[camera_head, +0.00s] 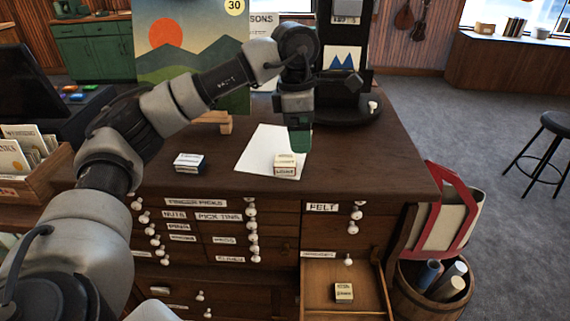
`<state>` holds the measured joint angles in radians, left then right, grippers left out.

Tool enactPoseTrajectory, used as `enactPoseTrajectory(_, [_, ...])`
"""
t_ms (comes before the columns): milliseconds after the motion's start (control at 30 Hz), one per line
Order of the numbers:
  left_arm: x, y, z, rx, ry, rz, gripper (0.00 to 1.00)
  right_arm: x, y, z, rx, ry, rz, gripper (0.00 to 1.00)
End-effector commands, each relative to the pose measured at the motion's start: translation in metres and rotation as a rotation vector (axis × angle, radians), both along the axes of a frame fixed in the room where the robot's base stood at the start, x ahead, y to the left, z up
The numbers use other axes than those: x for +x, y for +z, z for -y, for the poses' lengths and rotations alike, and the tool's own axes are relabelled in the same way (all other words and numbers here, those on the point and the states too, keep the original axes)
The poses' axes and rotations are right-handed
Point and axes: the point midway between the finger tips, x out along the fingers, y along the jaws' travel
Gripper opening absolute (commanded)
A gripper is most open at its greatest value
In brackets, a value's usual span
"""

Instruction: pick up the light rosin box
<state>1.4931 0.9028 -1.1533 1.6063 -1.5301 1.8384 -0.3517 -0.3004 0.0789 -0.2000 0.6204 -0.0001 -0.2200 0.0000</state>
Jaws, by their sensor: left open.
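A small cream box with dark lettering, which looks like the light rosin box (285,170), sits on the wooden cabinet top at the front edge of a white paper sheet (258,150). My left gripper (299,142) points down just above and slightly right of this box, with green fingers. It is open and holds nothing that I can see; whether it touches the box is hard to tell. A dark blue and white box (188,163) lies to the left on the same top. Another cream box (344,291) lies in the open lower drawer (326,271). My right gripper is out of view.
A round dark stand (345,110) is behind the paper at the right. A poster with hills (180,50) stands behind my left arm. A crate of cards (40,178) is at the left. A red-trimmed bag (455,215) hangs at the cabinet's right side.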

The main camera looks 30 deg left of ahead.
Motion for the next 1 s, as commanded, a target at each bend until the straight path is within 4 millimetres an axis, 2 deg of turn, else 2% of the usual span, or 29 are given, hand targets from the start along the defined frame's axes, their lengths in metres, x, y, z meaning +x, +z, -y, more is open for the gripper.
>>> enactPoseTrajectory(33, [-0.001,0.009,-0.015,0.05,0.022,-0.006,0.81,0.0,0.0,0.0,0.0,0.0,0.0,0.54])
enactPoseTrajectory(167, [-0.005,0.013,-0.032,0.114,0.047,-0.023,0.81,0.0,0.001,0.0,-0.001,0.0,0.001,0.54])
enactPoseTrajectory(400, [-0.005,-0.022,-0.034,0.118,0.048,-0.027,0.81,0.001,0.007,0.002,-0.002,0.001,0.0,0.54])
enactPoseTrajectory(667, [-0.004,-0.043,-0.035,0.116,0.047,-0.025,0.81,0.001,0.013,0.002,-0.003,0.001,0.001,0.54])
enactPoseTrajectory(833, [0.0,-0.067,-0.04,0.117,0.047,-0.029,0.81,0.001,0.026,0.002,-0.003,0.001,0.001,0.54])
enactPoseTrajectory(1000, [0.0,-0.088,-0.04,0.116,0.047,-0.026,0.81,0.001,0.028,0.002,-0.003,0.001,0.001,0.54])
